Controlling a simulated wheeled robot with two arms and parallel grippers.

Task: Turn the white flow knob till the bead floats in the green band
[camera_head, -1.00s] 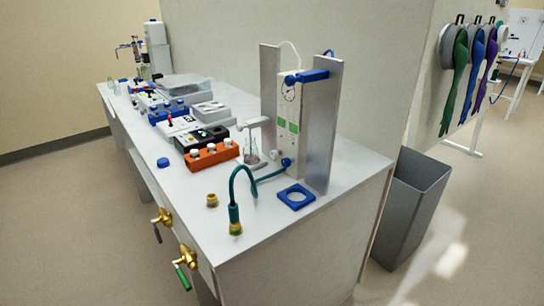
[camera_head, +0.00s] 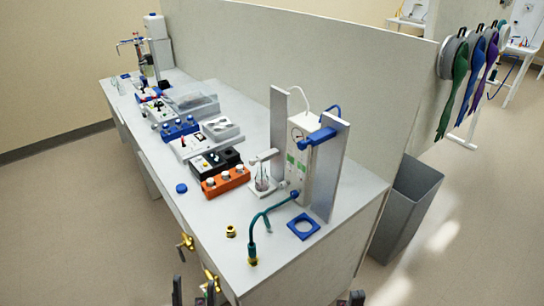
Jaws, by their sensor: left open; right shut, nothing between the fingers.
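The white flow-meter panel (camera_head: 300,178) stands upright between two grey metal plates near the right end of the bench. Green band marks (camera_head: 291,161) show on its face; the bead is too small to make out. A small whitish knob (camera_head: 283,185) appears low on the panel's front, beside a blue hose fitting (camera_head: 295,194). My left gripper (camera_head: 195,290) is at the bottom edge, its dark fingers apart and empty, in front of the bench. My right gripper (camera_head: 350,298) barely shows at the bottom edge, shut and empty. Both are well away from the knob.
A teal hose (camera_head: 266,213) curves up from the bench in front of the panel. A blue square ring (camera_head: 303,227) and a brass fitting (camera_head: 231,231) lie nearby. An orange block (camera_head: 225,183) and glassware (camera_head: 262,178) stand left. Brass valves (camera_head: 187,242) stick out of the bench front.

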